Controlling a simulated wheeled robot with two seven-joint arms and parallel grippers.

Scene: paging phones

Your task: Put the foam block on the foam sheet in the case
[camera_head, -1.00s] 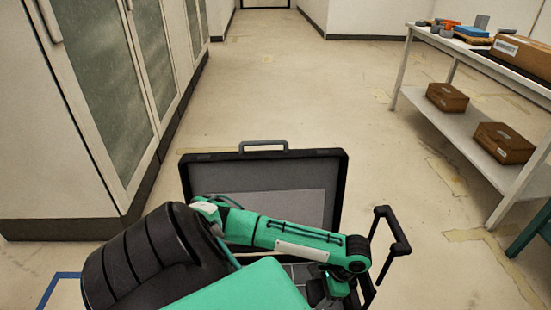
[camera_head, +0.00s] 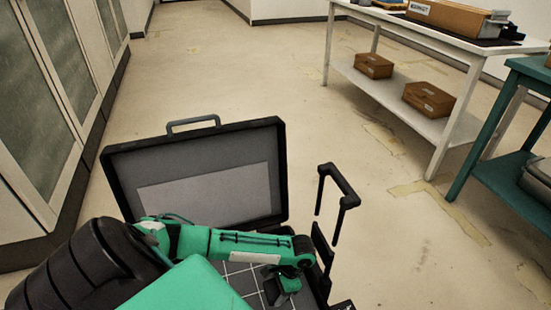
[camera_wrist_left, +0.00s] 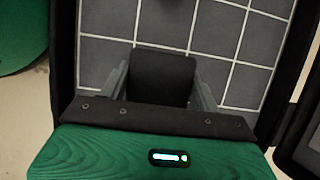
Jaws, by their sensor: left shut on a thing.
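The case stands open, its raised lid (camera_head: 118,165) facing me in the head view. A grey foam sheet with white grid lines (camera_head: 236,270) lines its floor; it also shows in the left wrist view (camera_wrist_left: 225,47). My left gripper (camera_head: 284,284) is over the right part of the case. In the left wrist view, my left gripper (camera_wrist_left: 160,88) is shut on the dark foam block (camera_wrist_left: 161,72), one finger at each side. The block is above the grid; whether it touches the sheet I cannot tell. My right gripper is not in view.
A black handle (camera_head: 340,185) stands up at the case's right. A white table (camera_head: 455,38) with boxes (camera_head: 428,98) on its lower shelf is at back right, a teal table (camera_head: 525,80) beside it. Cabinets (camera_head: 50,75) line the left. The floor between is clear.

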